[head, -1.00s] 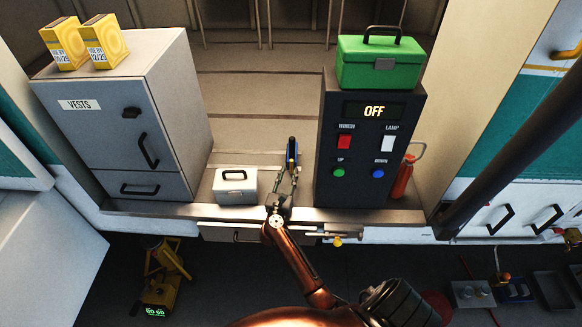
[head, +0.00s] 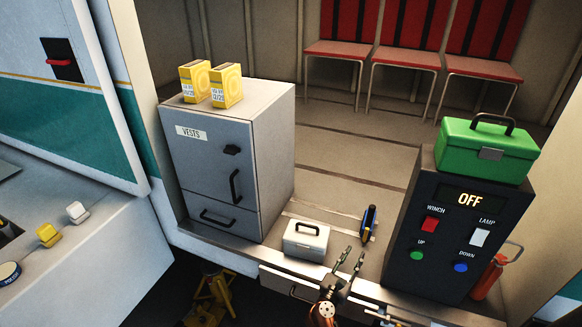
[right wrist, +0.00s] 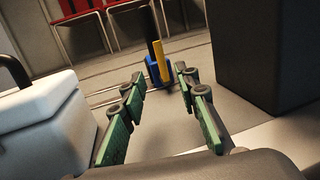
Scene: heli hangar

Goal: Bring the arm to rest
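My right gripper (head: 350,262) is at the sill of the helicopter cabin, beside the small white case (head: 306,241) and left of the dark winch control box (head: 455,240). In the right wrist view, its green-padded fingers (right wrist: 160,88) are spread apart with nothing between them. A blue and yellow upright item (head: 368,223) stands on the cabin floor beyond the fingertips; it also shows in the right wrist view (right wrist: 158,68), apart from the fingers. My left gripper is in neither current view.
A grey vests cabinet (head: 228,160) with two yellow boxes (head: 211,83) stands left. A green toolbox (head: 488,148) sits on the control box, whose display reads OFF. A red bottle (head: 489,275) stands right of it. Red seats (head: 415,50) line the back. A yellow stand (head: 210,298) is below the sill.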

